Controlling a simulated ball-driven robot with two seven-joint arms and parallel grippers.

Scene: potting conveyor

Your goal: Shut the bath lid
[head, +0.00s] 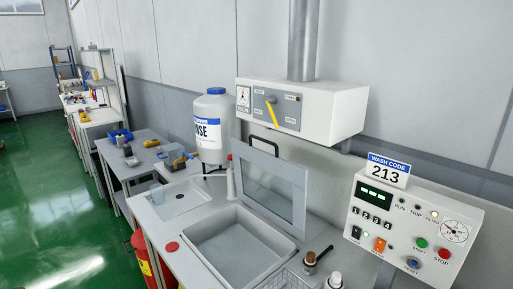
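The bath (205,230) is a rectangular grey basin set into the worktop in the lower middle of the head view. Its lid (300,200) is a grey frame with a clear pane. The lid stands raised at the back edge of the bath, tilted up towards the wall, so the bath's opening is uncovered. A dark handle (263,141) sits on the lid's upper left edge. Neither of my grippers shows in the view.
A white rinse bottle (211,125) stands behind and left. A white hood box (300,110) hangs above the lid. A control panel (415,228) stands at the right. A wire basket (283,279) and a dark-topped bottle (309,262) sit at the bath's right. A red extinguisher (141,255) stands front left.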

